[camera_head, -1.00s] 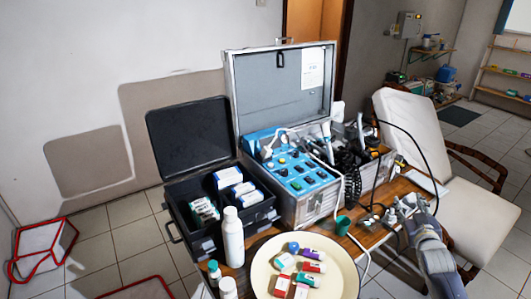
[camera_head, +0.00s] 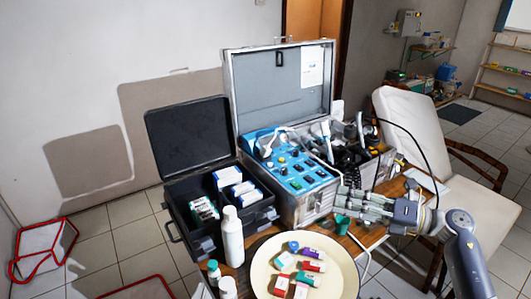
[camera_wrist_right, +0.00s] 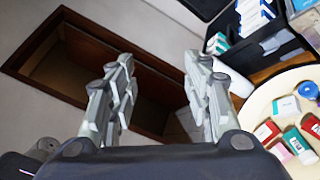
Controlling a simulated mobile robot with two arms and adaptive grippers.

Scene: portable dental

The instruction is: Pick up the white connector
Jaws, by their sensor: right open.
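A small white piece (camera_head: 266,152) with a white cable sits at the left of the blue control panel (camera_head: 293,180) inside the open metal case. It may be the white connector, but it is too small to be sure. My right gripper (camera_head: 345,202) is open, pointing left in front of the case's right part and above the table, apart from the white piece. In the right wrist view the two fingers (camera_wrist_right: 158,62) are spread with nothing between them. The connector cannot be made out in that view. My left gripper is not in view.
A green cup (camera_head: 341,224) stands just below my right gripper. A cream plate (camera_head: 262,271) with small boxes is at the front, beside a white bottle (camera_head: 232,236). A black open case (camera_head: 190,232) is at left. Dark cables hang at the metal case's right.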

